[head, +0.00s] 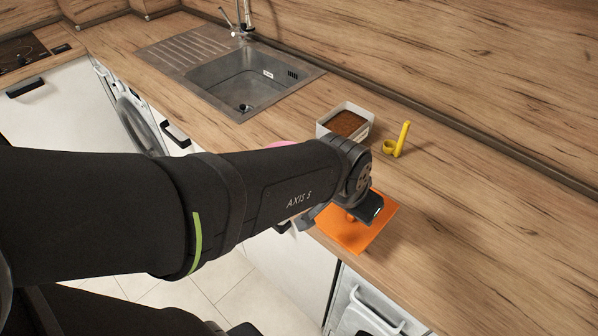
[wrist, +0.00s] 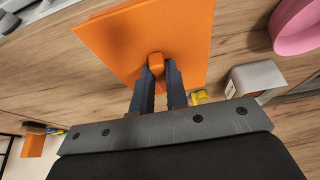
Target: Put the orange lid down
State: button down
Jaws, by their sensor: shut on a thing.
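The orange lid (head: 345,233) is a flat square plate with a small knob in its middle. In the head view it is near the front edge of the counter, in front of the white container. My gripper (wrist: 158,80) is shut on the knob of the lid (wrist: 112,38) in the wrist view. In the head view my arm hides the fingers and part of the lid. I cannot tell whether the lid touches the counter. The white container (head: 323,129) stands open with brown granular contents; it also shows in the wrist view (wrist: 256,78).
A yellow scoop (head: 399,140) is right of the container. A pink round object (head: 281,143) is mostly hidden behind my arm; it shows better in the wrist view (wrist: 298,30). A steel sink (head: 240,82) is at the back left. The counter right of the lid is clear.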

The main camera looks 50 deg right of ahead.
aim_at(336, 210)
jog(key=w+f, duration=0.1)
jog(key=w+d+f, duration=0.1)
jog(key=w, duration=0.1)
jog(key=w+f, duration=0.1)
jog(key=w, duration=0.1)
jog(key=shift+d+f, duration=0.1)
jog(key=shift+d, duration=0.2)
jog(key=shift+f, duration=1.95)
jog(key=shift+f, duration=0.2)
jog(key=c, duration=1.4)
grip_release()
jog(key=shift+c, duration=0.2)
jog(key=v, duration=1.2)
jog(key=shift+r, duration=0.2)
jog(key=shift+f, duration=0.1)
